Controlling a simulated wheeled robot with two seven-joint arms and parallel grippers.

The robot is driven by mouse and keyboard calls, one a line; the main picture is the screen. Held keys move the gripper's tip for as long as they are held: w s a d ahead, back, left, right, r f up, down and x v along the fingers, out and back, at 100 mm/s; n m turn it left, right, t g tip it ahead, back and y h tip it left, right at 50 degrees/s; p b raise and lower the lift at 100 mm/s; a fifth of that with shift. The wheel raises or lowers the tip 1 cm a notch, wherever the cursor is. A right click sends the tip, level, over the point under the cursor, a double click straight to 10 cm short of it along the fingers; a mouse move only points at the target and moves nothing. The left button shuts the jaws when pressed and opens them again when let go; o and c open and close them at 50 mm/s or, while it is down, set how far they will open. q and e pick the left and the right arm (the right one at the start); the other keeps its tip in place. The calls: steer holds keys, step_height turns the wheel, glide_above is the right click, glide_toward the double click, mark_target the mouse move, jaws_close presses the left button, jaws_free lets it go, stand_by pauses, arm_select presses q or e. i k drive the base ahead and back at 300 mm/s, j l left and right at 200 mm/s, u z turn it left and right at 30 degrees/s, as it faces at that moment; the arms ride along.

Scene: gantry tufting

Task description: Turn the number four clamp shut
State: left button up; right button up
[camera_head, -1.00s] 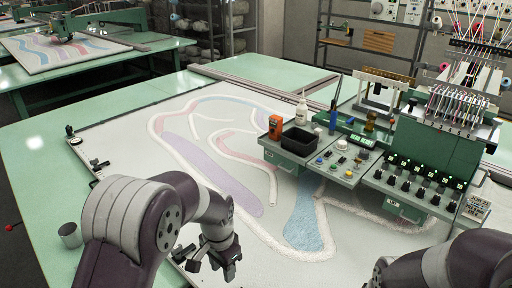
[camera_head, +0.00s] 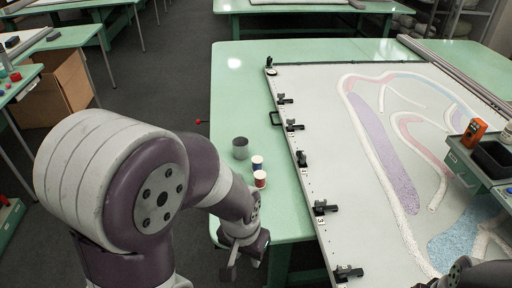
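Several black clamps line the left edge of the white frame (camera_head: 312,183): one near the far end (camera_head: 285,99), one below it (camera_head: 293,126), a middle one (camera_head: 302,158), a nearer one (camera_head: 325,207) and the nearest (camera_head: 347,272). The middle clamp sits turned differently from the others, whose arms point right over the frame. Small number marks are on the edge; I cannot read surely which is four. My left gripper (camera_head: 243,262) is open and empty, left of the nearer clamps and apart from them. My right arm (camera_head: 462,272) shows at the bottom right; its fingers are unclear.
A red-tipped rod (camera_head: 199,121) sticks out left. A black bin (camera_head: 492,158) and orange box (camera_head: 474,132) are at right.

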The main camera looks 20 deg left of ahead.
mark_target(302, 156)
steer(key=u, duration=0.45)
steer(key=i+j+z, duration=0.15)
steer(key=i+z, duration=0.15)
steer(key=z, duration=0.2)
steer(key=i+j+z, duration=0.25)
steer(key=z, duration=0.25)
steer(key=i+j+z, duration=0.3)
steer(key=z, duration=0.2)
